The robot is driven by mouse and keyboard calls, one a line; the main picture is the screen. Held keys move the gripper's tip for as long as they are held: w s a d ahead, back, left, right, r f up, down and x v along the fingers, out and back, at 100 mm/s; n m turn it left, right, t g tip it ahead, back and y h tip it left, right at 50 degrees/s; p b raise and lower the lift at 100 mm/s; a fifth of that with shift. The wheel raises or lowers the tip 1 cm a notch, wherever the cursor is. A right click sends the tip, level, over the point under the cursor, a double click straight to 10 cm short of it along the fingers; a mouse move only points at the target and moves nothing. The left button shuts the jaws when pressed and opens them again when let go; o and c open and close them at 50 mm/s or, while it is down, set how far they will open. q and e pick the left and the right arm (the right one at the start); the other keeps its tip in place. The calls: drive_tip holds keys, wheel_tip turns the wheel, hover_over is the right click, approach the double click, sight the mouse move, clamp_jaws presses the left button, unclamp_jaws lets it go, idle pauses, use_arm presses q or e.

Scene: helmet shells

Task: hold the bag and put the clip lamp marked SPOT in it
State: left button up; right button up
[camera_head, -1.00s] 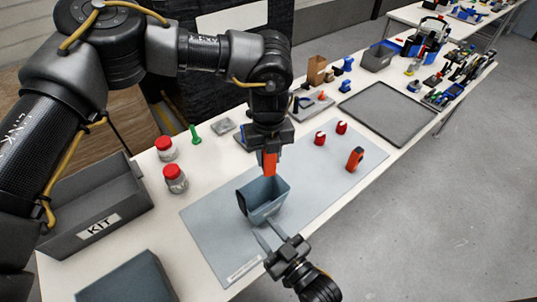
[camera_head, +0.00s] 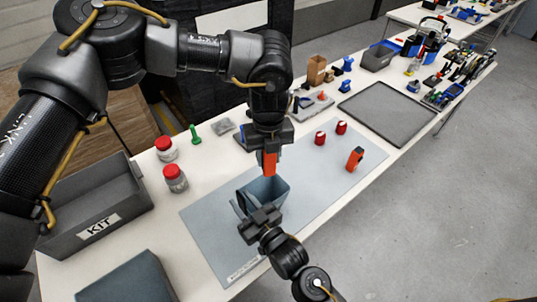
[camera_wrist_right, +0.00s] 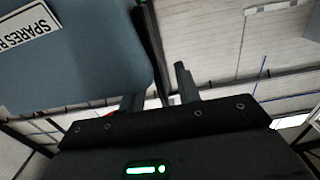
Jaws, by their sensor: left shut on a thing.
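The bag (camera_head: 270,189) is an open-topped blue-grey pouch standing on the mat. In the right wrist view the bag (camera_wrist_right: 75,65) fills the upper left, with a partly cut-off "SPARES" label. My left gripper (camera_head: 268,152) is shut on an orange block-like thing (camera_head: 269,164), held upright over the bag's mouth. No SPOT marking is readable on it, so I cannot tell that it is the clip lamp. My right gripper (camera_head: 244,207) is at the bag's near left side. Its fingers (camera_wrist_right: 158,95) stand apart; one is partly hidden by the bag. I cannot tell whether they touch it.
An orange-and-black thing (camera_head: 355,158) and two red items (camera_head: 320,138) (camera_head: 341,127) stand on the grey-blue mat (camera_head: 212,232). Red-lidded jars (camera_head: 175,179) and a KIT bin (camera_head: 70,240) are at left. A flat dark tray (camera_head: 385,112) lies farther right.

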drive_tip(key=shift+w+a, duration=0.4)
drive_tip(key=shift+w, duration=0.15)
drive_tip(key=shift+c, duration=0.4)
clamp_jaws()
use_arm(q)
drive_tip(key=n, duration=0.4)
drive_tip(key=shift+n, duration=0.4)
